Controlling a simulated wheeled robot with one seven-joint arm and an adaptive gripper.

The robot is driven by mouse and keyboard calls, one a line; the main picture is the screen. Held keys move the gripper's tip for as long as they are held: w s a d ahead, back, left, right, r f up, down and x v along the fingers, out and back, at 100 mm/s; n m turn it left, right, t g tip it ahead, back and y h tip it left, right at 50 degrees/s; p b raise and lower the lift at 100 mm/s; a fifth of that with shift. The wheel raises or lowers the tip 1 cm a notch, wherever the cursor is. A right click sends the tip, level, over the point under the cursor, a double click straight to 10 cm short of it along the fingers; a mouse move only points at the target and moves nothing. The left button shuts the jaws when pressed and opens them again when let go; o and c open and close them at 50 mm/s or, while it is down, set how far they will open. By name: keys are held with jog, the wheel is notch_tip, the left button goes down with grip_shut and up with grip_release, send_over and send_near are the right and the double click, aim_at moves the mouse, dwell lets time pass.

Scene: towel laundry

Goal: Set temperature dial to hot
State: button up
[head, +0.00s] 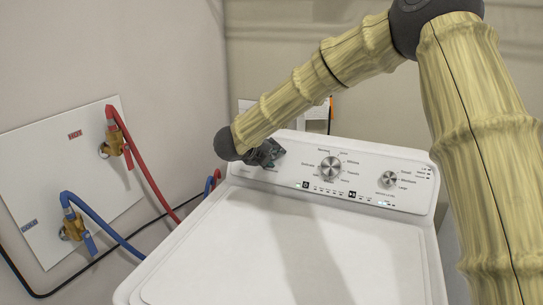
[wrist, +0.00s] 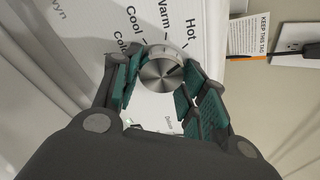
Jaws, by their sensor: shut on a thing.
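The temperature dial (wrist: 158,74) is a round silver metal knob on the white control panel. In the wrist view the labels Cold, Cool, Warm and Hot (wrist: 193,29) curve around it. My gripper (wrist: 160,85) has its teal-padded fingers on either side of the dial and is shut on it. A short dark mark near the dial's upper right edge appears to point roughly toward Hot; its exact setting is hard to tell. In the head view my gripper (head: 267,153) is at the panel's left end and hides the dial.
The white washer (head: 290,240) has a larger centre knob (head: 330,168) and a smaller right knob (head: 388,180). Red and blue hoses run from a wall plate (head: 50,180) at left. A paper tag (wrist: 248,35) and a wall outlet (wrist: 296,40) are behind the panel.

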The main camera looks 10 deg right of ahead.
jog(key=o, duration=0.7)
jog(key=shift+s+f, duration=0.1)
jog(key=shift+f, duration=0.1)
jog(key=shift+o, duration=1.1)
jog(key=shift+r, duration=0.2)
jog(key=shift+a, duration=0.1)
jog(key=v, duration=1.1)
jog(key=shift+s+a, duration=0.15)
jog(key=shift+s, duration=0.25)
jog(key=shift+r, duration=0.15)
